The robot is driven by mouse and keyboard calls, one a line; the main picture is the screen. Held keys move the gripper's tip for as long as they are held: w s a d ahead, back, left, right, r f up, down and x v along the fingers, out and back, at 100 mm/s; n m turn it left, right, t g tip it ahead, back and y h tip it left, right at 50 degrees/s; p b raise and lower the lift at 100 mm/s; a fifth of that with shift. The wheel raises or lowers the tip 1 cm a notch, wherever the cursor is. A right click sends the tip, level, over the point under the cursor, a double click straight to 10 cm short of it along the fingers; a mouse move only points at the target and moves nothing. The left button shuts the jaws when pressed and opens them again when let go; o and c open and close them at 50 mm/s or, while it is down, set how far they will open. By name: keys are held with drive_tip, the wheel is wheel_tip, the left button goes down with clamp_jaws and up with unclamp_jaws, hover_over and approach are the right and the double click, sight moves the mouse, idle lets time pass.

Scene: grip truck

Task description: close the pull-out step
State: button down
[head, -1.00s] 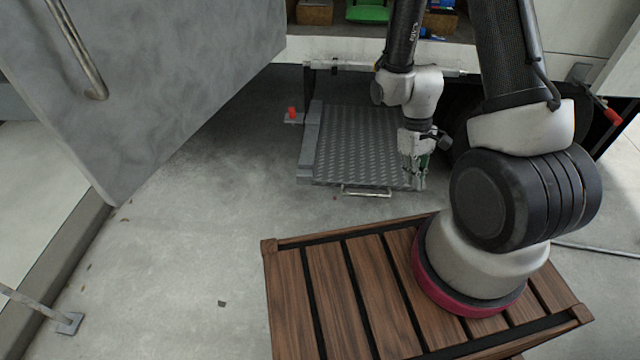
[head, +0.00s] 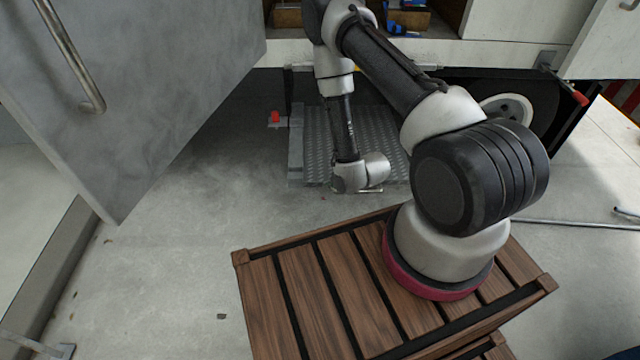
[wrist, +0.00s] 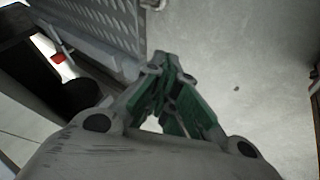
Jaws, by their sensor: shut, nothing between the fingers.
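The pull-out step (head: 383,130) is a grey tread-plate platform, standing out from under the truck's sill in the head view. My forearm and wrist cover part of its middle and front edge. A bit of the thin handle bar shows at its front, beside my wrist. In the wrist view the step (wrist: 95,22) is at upper left, with its edge close to my fingers. My gripper (wrist: 168,68) has green-padded fingers, shut and empty, over the floor beside that edge. I cannot tell whether they touch it. The fingers are hidden in the head view.
A large grey door panel (head: 150,90) with a handle hangs open at left. A red-tipped bracket (head: 276,119) is left of the step. A wheel (head: 508,108) is at right. A wooden slatted platform (head: 310,290) carries my arm. Floor before the step is clear.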

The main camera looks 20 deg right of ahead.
drive_tip(key=x, duration=0.3)
drive_tip(key=w+x, duration=0.1)
drive_tip(key=x, duration=0.3)
drive_tip(key=d+r+x, duration=0.1)
drive_tip(key=x, duration=0.2)
drive_tip(key=shift+w+f, duration=0.25)
drive_tip(key=shift+w, duration=0.35)
drive_tip(key=shift+w+d, duration=0.2)
drive_tip(key=shift+w, duration=0.4)
